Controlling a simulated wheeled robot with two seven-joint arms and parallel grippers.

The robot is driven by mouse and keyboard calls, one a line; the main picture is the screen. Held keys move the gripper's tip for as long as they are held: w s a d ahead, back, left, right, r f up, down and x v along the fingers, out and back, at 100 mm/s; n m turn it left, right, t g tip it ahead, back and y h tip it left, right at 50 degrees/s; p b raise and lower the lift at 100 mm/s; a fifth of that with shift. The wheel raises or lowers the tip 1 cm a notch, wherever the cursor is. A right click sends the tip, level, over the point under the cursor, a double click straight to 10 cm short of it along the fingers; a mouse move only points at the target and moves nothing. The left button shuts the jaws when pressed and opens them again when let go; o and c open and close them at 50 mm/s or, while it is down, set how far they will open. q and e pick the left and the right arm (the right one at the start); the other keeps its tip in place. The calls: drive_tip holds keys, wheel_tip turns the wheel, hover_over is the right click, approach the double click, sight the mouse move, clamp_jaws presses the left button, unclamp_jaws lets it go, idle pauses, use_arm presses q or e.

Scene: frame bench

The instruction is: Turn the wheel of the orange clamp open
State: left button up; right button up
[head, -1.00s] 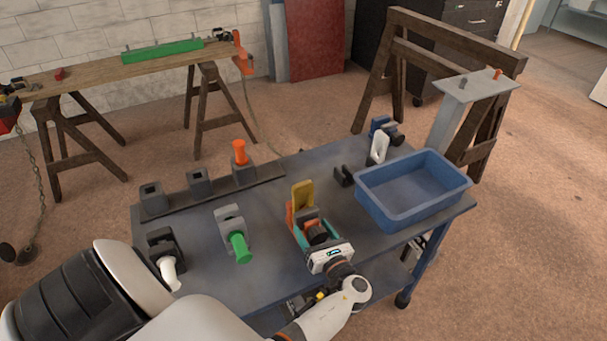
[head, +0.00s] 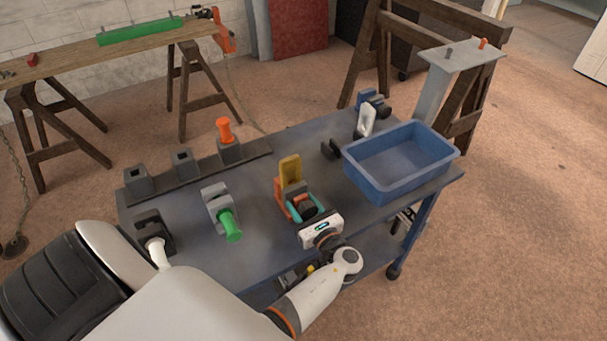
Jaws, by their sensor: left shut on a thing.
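The orange clamp (head: 281,198) stands on the blue-grey table (head: 262,240), with a yellow upright part (head: 290,170) at its back. Its dark round wheel (head: 307,209) faces toward me. My left gripper (head: 306,211) comes from the front right, with its white body just in front of the clamp. Its teal fingers lie on either side of the wheel, and it is shut on the wheel. The gripper body hides the front of the clamp. My right gripper is not in view.
A blue bin (head: 401,186) stands right of the clamp. A grey fixture with a green handle (head: 230,226) stands left of it. A rack with an orange-handled piece (head: 224,131) lies along the back edge.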

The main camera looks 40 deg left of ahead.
use_arm(q)
drive_tip(key=shift+n, duration=1)
drive_tip(key=o, duration=1)
drive_tip(key=shift+c, duration=0.2)
